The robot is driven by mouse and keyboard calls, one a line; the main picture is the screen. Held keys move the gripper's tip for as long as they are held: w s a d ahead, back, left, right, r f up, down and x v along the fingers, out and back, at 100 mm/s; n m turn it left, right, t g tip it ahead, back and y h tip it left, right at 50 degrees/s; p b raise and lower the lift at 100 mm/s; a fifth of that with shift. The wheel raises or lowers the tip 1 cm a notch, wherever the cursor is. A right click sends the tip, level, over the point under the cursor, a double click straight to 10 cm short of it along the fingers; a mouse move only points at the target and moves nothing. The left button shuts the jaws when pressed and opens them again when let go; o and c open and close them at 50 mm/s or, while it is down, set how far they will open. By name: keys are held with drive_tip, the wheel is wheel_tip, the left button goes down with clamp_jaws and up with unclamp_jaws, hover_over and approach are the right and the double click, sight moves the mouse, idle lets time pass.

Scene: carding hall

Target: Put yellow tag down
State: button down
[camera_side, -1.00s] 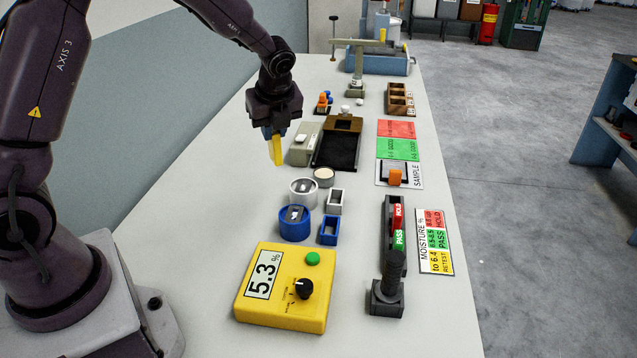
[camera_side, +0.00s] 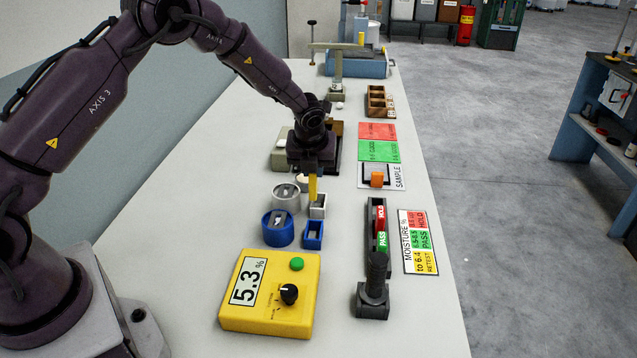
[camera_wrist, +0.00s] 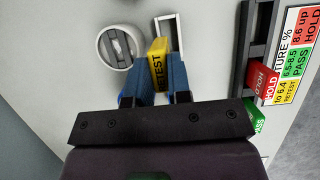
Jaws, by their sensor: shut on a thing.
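My gripper (camera_side: 313,178) is shut on the yellow tag (camera_side: 312,188), which hangs upright below the fingers. In the wrist view the tag (camera_wrist: 159,62) shows the word RETEST between the blue fingers (camera_wrist: 162,85). The tag is right above or beside the small white holder (camera_side: 318,207); I cannot tell whether it touches it. The white holder also shows in the wrist view (camera_wrist: 179,36), just past the tag. A small blue holder (camera_side: 313,238) stands in front of the white one.
A white round pot (camera_side: 285,200) and a blue round pot (camera_side: 278,232) stand left of the holders. The yellow meter (camera_side: 262,318) reads 5.3 %. A dark rack (camera_side: 374,262) with HOLD and PASS tags and a moisture chart (camera_side: 418,242) are to the right.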

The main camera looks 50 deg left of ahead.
drive_tip(key=shift+w+a+f, duration=0.1)
drive_tip(key=shift+w+f, duration=0.5)
drive_tip(key=shift+f, duration=0.05)
drive_tip(key=shift+w+f, duration=0.15)
drive_tip(key=shift+f, duration=0.8)
drive_tip(key=shift+w+f, duration=0.1)
drive_tip(key=shift+f, duration=0.8)
drive_tip(key=shift+f, duration=0.1)
drive_tip(key=c, duration=1.1)
unclamp_jaws()
drive_tip(key=shift+o, duration=0.2)
